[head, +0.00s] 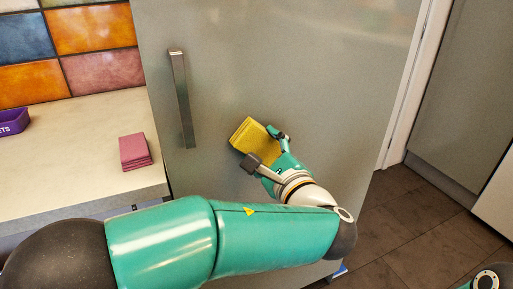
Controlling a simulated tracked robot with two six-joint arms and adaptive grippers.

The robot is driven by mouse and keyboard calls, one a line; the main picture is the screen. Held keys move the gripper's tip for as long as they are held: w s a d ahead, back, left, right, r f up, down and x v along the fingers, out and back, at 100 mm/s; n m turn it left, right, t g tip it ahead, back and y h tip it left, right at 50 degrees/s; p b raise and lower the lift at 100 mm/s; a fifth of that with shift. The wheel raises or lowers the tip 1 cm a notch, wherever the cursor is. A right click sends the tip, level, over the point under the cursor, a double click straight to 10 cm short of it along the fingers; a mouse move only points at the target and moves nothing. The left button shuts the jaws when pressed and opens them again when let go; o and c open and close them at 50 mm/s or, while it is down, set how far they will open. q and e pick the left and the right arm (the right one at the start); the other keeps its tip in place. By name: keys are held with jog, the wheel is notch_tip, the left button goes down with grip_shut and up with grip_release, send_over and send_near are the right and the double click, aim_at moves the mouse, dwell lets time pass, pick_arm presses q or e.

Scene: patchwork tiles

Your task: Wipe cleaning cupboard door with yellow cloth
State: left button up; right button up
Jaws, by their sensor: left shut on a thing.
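The yellow cloth (252,138) is folded into a thick pad. My left gripper (268,148) is shut on it and holds it at the front of the grey cupboard door (290,60). The cloth appears to be at the door surface, but I cannot tell whether it touches. The door has a long metal handle (180,98) on its left side, to the left of the cloth. The door looks closed. My right gripper is not in view.
A pale counter (85,125) stands left of the door, with a folded pink cloth (134,151) and a purple container (13,121) on it. Dark floor tiles (405,225) lie open at the right. A white door frame (405,95) borders the cupboard's right side.

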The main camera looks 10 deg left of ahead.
aim_at(218, 148)
pick_arm(q)
jog(key=shift+w+d+p, duration=0.35)
jog(key=shift+w+d, duration=0.3)
jog(key=shift+d, duration=0.25)
jog(key=shift+s+a+f+b, duration=0.1)
jog(key=shift+s+a+b, duration=0.4)
jog(key=shift+a+b, duration=0.3)
jog(key=shift+s+a, duration=0.45)
jog(key=shift+a, duration=0.35)
jog(key=shift+s+a+b, duration=0.75)
jog(key=shift+a, duration=0.3)
jog(key=shift+s+a+b, duration=0.7)
jog(key=shift+s+a, duration=0.05)
jog(key=shift+a, duration=0.25)
jog(key=shift+s+a+b, duration=0.3)
jog(key=shift+s+a, duration=0.3)
jog(key=shift+a, duration=0.15)
jog(key=shift+d, duration=0.1)
